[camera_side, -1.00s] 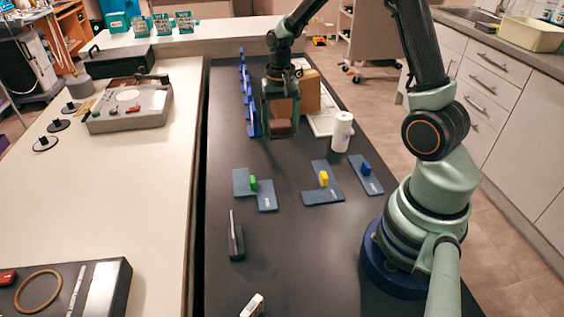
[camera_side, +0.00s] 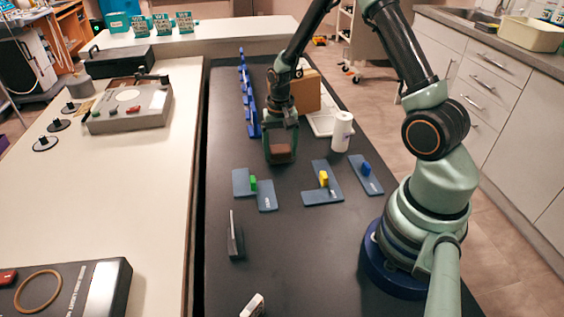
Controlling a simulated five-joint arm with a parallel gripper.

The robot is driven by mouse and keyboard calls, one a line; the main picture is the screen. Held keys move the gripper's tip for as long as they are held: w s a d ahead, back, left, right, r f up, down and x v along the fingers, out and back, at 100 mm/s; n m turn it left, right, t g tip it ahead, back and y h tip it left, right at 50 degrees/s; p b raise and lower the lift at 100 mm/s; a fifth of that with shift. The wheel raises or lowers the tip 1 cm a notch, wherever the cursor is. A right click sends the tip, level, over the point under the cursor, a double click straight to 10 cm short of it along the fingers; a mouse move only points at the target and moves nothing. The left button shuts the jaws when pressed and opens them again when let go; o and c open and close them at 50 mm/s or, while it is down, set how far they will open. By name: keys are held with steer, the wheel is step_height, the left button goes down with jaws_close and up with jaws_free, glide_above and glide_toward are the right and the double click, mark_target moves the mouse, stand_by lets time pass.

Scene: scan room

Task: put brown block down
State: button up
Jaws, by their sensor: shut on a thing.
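The brown block (camera_side: 280,153) is between the fingers of my gripper (camera_side: 279,157), which is shut on it. My gripper points down over the dark table (camera_side: 300,255), behind the blue-grey plates. The block is low, close to the table top; I cannot tell whether it touches. The fingers hide its sides.
A blue-grey plate with a green block (camera_side: 253,183), one with a yellow block (camera_side: 323,179) and one with a blue block (camera_side: 366,169) lie in front. A white bottle (camera_side: 341,132), a cardboard box (camera_side: 308,92) and a blue rack (camera_side: 252,105) stand nearby. The front table is mostly clear.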

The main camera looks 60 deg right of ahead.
mark_target(280, 149)
steer(key=o, duration=1.2)
steer(key=shift+f, duration=0.1)
step_height(280, 149, up, 13)
steer(key=s+a+r+n+t, duration=0.5)
steer(key=s+a+r+n, duration=0.4)
steer(key=s+a+r, duration=0.1)
steer(key=shift+s+a+r+t, duration=0.15)
steer(key=shift+a+r+t, duration=0.15)
steer(key=shift+a+r, duration=0.65)
steer(key=shift+a, duration=0.1)
